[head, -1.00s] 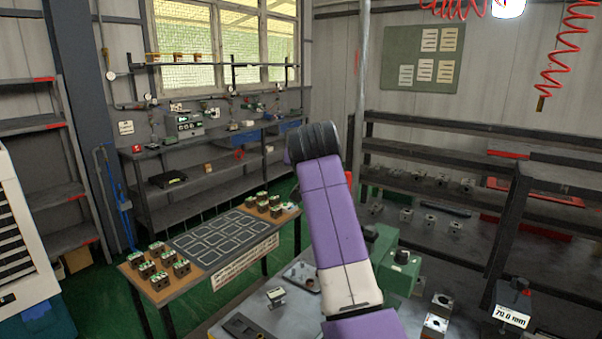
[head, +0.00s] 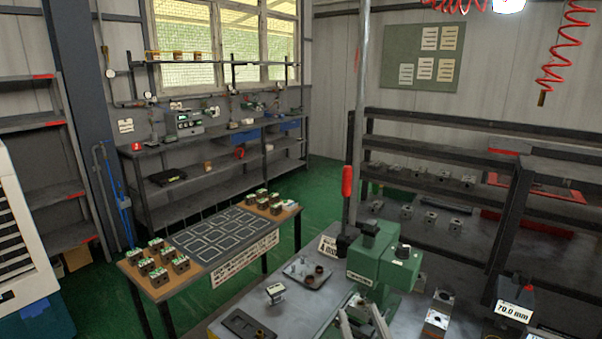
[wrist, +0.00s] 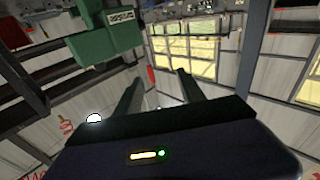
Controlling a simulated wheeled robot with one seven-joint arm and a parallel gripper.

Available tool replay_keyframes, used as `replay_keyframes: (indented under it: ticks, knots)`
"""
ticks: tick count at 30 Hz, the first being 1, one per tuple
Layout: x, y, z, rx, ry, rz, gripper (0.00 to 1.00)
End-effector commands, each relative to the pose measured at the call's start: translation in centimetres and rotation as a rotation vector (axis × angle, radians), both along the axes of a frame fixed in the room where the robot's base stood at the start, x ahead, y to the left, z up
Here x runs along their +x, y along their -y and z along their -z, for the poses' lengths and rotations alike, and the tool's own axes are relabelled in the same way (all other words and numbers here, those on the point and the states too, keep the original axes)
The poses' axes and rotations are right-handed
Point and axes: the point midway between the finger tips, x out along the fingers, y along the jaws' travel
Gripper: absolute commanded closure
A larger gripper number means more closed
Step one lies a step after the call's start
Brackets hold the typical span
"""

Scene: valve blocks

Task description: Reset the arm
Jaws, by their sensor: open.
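My gripper (wrist: 160,77) shows in the wrist view with its two fingers spread apart and nothing between them. The wrist picture is upside down, with the windows and shelves inverted. In the head view, two pale bars like gripper fingers stand at the bottom edge, in front of the green press (head: 372,262); I cannot tell their exact distance from it. The press also shows at the top left of the wrist view (wrist: 105,32). The purple arm links are out of the head view.
The wooden-edged table (head: 190,255) at left carries several valve blocks around a marked dark mat. Dark shelves (head: 440,190) stand at right. Green floor is open behind the table.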

Motion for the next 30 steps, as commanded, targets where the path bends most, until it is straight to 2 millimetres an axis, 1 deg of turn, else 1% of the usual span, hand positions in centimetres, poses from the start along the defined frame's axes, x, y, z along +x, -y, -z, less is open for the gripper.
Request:
replay_keyframes:
  ticks: [1, 2, 3, 5, 6, 8, 9, 11, 12, 14, 15, 17, 18, 20, 21, 24, 30]
  knots:
    - [-2.4, 0.7, 1.3, -0.004, 0.001, 0.001, 0.53]
    - [-3.7, 1.1, 1.7, -0.004, 0.007, 0.001, 0.53]
    - [-5.4, 1.5, 2.2, -0.004, 0.012, 0.001, 0.53]
    - [-7.9, 2.1, 2.8, -0.007, 0.018, 0.002, 0.53]
    - [-9.6, 2.5, 3.2, -0.008, 0.021, 0.004, 0.53]
    - [-12.1, 3.1, 3.6, -0.006, 0.023, 0.007, 0.53]
    - [-13.8, 3.5, 3.8, -0.005, 0.024, 0.009, 0.53]
    - [-16.2, 4.0, 4.1, -0.006, 0.022, 0.013, 0.53]
    - [-17.8, 4.4, 4.3, -0.006, 0.020, 0.017, 0.53]
    - [-20.2, 4.9, 4.4, -0.003, 0.013, 0.023, 0.53]
    - [-21.8, 5.2, 4.4, -0.001, 0.008, 0.027, 0.53]
    - [-24.1, 5.7, 4.5, 0.001, -0.003, 0.033, 0.53]
    - [-25.5, 6.0, 4.5, 0.002, -0.014, 0.038, 0.53]
    - [-27.7, 6.4, 4.5, 0.006, -0.031, 0.047, 0.53]
    - [-29.1, 6.7, 4.5, 0.008, -0.048, 0.053, 0.53]
    - [-32.4, 7.3, 4.7, 0.015, -0.096, 0.068, 0.53]
    - [-38.3, 8.2, 6.2, 0.017, -0.241, 0.100, 0.53]
